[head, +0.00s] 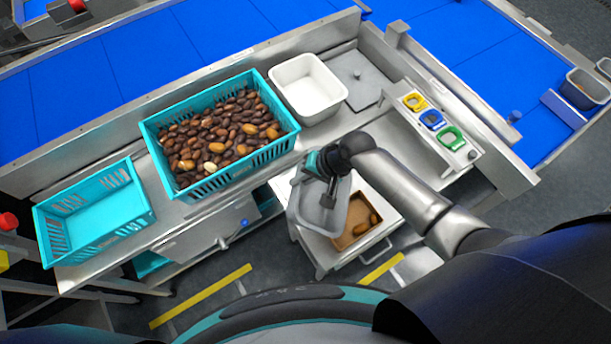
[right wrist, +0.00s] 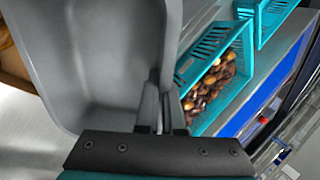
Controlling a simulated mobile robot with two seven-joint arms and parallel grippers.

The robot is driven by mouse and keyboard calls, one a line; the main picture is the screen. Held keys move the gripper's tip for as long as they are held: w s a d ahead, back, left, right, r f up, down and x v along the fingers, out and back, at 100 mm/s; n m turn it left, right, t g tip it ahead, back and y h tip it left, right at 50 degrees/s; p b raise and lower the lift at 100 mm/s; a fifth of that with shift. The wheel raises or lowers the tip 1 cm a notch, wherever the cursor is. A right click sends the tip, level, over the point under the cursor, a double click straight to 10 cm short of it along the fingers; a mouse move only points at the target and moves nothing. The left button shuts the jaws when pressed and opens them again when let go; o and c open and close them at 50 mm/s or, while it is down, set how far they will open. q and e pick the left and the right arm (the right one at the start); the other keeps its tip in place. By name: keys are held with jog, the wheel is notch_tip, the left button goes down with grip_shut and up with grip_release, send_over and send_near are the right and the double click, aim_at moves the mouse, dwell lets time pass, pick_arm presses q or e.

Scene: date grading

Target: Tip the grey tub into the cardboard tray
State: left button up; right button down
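The grey tub (head: 308,212) is in my right gripper (head: 328,192), whose fingers pinch its rim. The tub appears tilted over the left side of the brown cardboard tray (head: 345,243), hiding part of it. Several brown dates (head: 362,225) lie in the visible part of the tray. In the right wrist view, the tub (right wrist: 95,55) fills the upper left, its visible grey surface bare. The right fingers (right wrist: 161,112) are shut on its wall there, and a strip of the tray (right wrist: 14,68) shows at the left edge. My left gripper is not in view.
The cardboard tray stands on a light metal stand (head: 318,252) below the bench. A teal crate full of dates (head: 160,150), an empty teal crate (head: 45,232) and a white tub (head: 300,92) sit on the bench. Coloured rings (head: 432,119) lie on a shelf at right.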

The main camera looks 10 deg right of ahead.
jog(key=shift+w+a+f+g+h, duration=0.25)
jog(key=shift+a+f+h, duration=0.15)
jog(key=shift+h, duration=0.2)
jog(key=shift+w+a+f+g+h, duration=0.2)
jog(key=shift+a+f+g+h, duration=0.05)
jog(key=shift+a+h, duration=0.3)
jog(key=shift+f+g+h, duration=0.4)
jog(key=shift+f+h, duration=0.05)
jog(key=shift+h, duration=0.6)
jog(key=shift+f+g+h+b, duration=0.3)
jog(key=shift+f+h+b, duration=0.15)
jog(key=shift+h, duration=0.25)
jog(key=shift+d+f+g+h+b, duration=0.1)
jog(key=shift+f+g+h+b, duration=0.15)
jog(key=shift+h+b, duration=0.3)
jog(key=shift+r, duration=0.1)
